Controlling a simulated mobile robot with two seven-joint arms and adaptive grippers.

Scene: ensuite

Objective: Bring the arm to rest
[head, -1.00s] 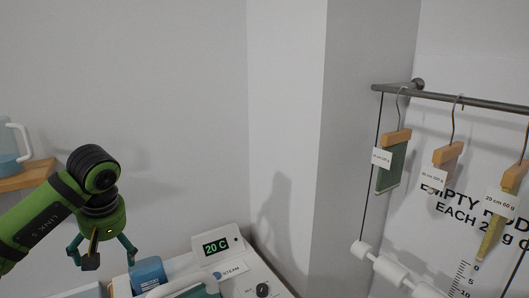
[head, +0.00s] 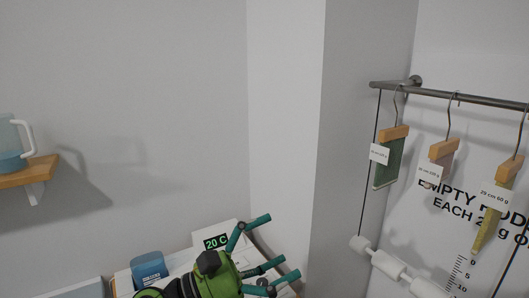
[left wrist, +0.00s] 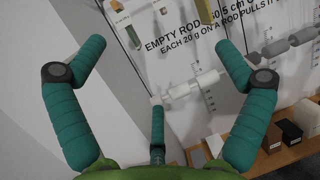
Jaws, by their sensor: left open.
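My left gripper (head: 274,248) is at the bottom middle of the head view, its green body low and its teal fingers spread towards the right. It is open with nothing between the fingers. In the left wrist view the teal fingers (left wrist: 165,75) stand wide apart, facing the wall with the printed sign. My right gripper is in neither view.
A rail (head: 450,97) with several tagged hangers is at the right, and white rollers (head: 390,265) hang below. A blue container (head: 148,268) stands left of the gripper. A jug (head: 14,145) sits on a wooden shelf (head: 32,172).

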